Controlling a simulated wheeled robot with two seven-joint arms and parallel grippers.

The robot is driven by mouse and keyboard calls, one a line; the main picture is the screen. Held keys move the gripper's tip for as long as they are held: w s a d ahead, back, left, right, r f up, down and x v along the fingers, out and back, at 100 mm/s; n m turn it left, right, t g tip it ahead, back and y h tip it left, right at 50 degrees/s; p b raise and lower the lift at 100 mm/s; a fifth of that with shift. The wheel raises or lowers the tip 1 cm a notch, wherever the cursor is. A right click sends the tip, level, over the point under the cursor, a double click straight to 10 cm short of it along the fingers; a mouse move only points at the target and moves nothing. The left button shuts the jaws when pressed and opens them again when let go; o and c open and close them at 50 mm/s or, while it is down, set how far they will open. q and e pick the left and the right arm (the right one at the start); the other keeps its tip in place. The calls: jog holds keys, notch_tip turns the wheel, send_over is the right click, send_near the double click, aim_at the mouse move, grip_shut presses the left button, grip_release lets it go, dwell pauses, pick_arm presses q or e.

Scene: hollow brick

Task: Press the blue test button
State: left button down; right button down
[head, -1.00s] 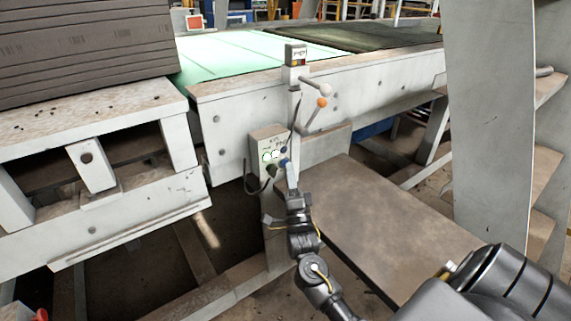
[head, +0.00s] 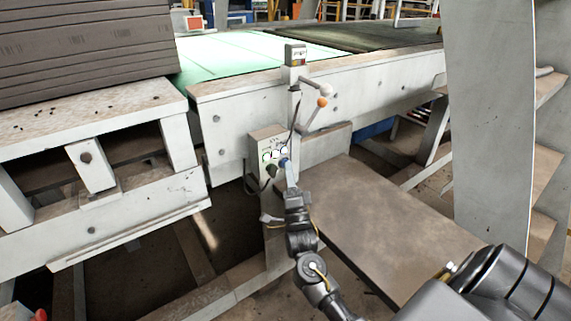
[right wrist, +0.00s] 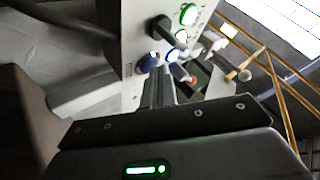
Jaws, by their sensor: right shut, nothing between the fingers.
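The blue button (head: 284,162) is on the lower right of a small grey control box in the head view. In the right wrist view the blue button (right wrist: 147,64) shows just beyond the fingertips. My right gripper (head: 290,171) is shut and empty, its fingertips at the button's lower edge. In the right wrist view the gripper (right wrist: 160,80) points at the box face. The tips overlap the button's edge, and I cannot tell whether they touch it. A blue-rimmed lamp (right wrist: 173,54) beside it glows white. My left gripper is not in view.
The control box (head: 257,145) also carries a green lamp (right wrist: 188,14), a white lamp (right wrist: 180,37) and a dark knob (right wrist: 160,27). A post with an orange-ended lever (head: 322,101) stands above it. A brown board (head: 375,225) lies to the right.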

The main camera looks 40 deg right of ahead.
jog(key=shift+s, duration=0.75)
jog(key=shift+s+a+p, duration=0.1)
jog(key=shift+s+p, duration=0.95)
jog(key=shift+s, duration=1.45)
